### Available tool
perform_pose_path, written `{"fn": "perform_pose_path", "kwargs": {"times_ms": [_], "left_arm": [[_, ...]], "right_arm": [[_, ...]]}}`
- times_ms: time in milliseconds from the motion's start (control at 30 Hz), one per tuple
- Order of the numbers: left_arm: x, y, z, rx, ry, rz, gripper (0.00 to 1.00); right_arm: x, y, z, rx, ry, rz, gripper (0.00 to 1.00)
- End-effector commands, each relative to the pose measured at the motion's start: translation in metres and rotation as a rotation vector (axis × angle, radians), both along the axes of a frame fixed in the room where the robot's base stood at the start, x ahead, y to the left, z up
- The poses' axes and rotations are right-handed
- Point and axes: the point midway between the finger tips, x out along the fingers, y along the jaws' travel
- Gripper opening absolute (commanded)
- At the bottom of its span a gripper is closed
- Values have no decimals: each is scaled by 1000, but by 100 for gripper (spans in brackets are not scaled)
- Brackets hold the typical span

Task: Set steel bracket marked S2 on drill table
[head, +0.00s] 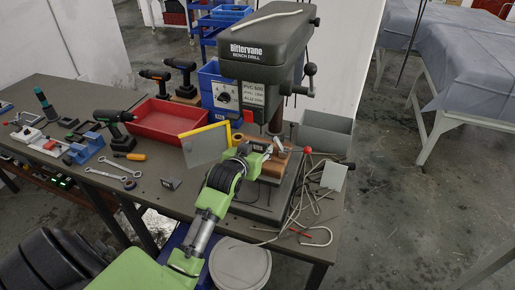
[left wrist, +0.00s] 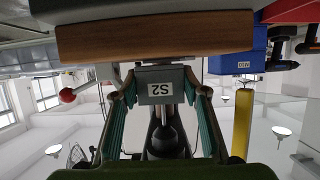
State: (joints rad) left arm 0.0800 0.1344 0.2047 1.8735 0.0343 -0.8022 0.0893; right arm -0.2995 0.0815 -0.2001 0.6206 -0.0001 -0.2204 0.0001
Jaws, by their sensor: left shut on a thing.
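The steel bracket marked S2 (left wrist: 178,74) is held between the fingers of my left gripper (left wrist: 165,98), with its label facing the left wrist camera. In the head view my left gripper (head: 248,152) is at the front of the bench drill (head: 268,62), beside the wooden block (head: 270,164) on the drill table. The block's brown edge (left wrist: 160,36) lies close to the bracket in the left wrist view, which appears upside down. I cannot tell whether bracket and block touch. My right gripper is not in view.
A yellow-framed clear guard (head: 205,145) stands left of the drill. A red-knobbed lever (head: 307,150) and loose cables (head: 300,205) are to its right. A small bracket (head: 171,183), wrenches (head: 115,178) and a red bin (head: 160,120) are on the bench.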

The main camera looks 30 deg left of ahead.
Motion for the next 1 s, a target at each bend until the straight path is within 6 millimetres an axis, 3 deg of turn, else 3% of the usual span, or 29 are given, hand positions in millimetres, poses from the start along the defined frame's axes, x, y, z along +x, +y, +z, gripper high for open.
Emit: {"fn": "perform_pose_path", "kwargs": {"times_ms": [1000], "left_arm": [[0,0,-9,-1,0,0,8]], "right_arm": [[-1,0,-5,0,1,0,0]]}}
